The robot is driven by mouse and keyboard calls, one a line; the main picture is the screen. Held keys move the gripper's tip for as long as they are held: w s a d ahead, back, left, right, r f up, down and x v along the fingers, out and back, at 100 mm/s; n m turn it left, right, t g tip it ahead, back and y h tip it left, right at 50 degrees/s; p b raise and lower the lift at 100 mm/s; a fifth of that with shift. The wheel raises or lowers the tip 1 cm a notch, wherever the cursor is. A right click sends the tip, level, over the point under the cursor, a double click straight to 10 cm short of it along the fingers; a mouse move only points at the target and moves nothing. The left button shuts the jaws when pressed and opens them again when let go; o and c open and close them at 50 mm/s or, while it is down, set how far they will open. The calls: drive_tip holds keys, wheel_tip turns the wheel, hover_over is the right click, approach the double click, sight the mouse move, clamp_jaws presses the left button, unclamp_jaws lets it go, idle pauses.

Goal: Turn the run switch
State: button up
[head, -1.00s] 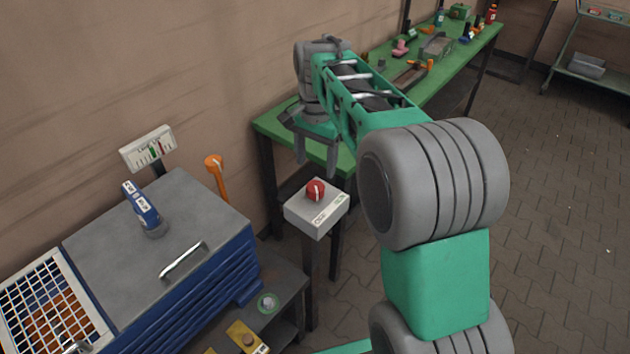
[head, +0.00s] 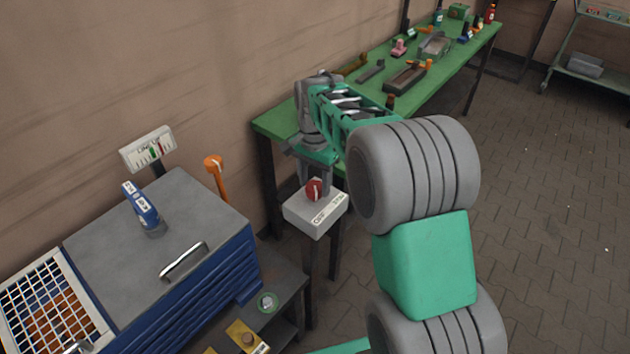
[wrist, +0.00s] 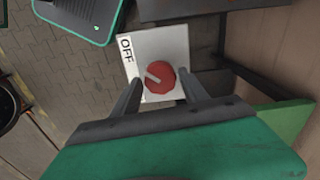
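The run switch is a red knob (head: 314,189) with a white pointer line, on top of a pale box (head: 316,215) on a dark post. In the wrist view the knob (wrist: 161,78) sits on the box's white face, and the label "OFF" reads at its left edge. The other label is too small to read in the head view. My gripper (wrist: 157,92) is open, with one finger on each side of the knob in the wrist view. It is above the box; I cannot tell whether the fingers touch the knob.
A green workbench (head: 275,122) with several tools runs behind the switch. An orange lever (head: 216,175) stands left of it, beside a blue drawer cabinet (head: 215,285) with a grey top. A low dark shelf (head: 285,290) is at front left.

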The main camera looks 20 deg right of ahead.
drive_tip(key=c, duration=1)
drive_tip(key=shift+c, duration=0.2)
drive_tip(key=n, duration=0.3)
drive_tip(key=shift+r+n+p, duration=0.1)
drive_tip(key=shift+n+p, duration=0.2)
drive_tip(key=shift+p, duration=0.1)
drive_tip(key=n, duration=0.4)
drive_tip(key=shift+n+p, duration=0.3)
drive_tip(key=n, duration=0.4)
drive_tip(key=shift+w, duration=0.1)
drive_tip(key=shift+n+p, duration=0.3)
drive_tip(key=shift+n, duration=1.5)
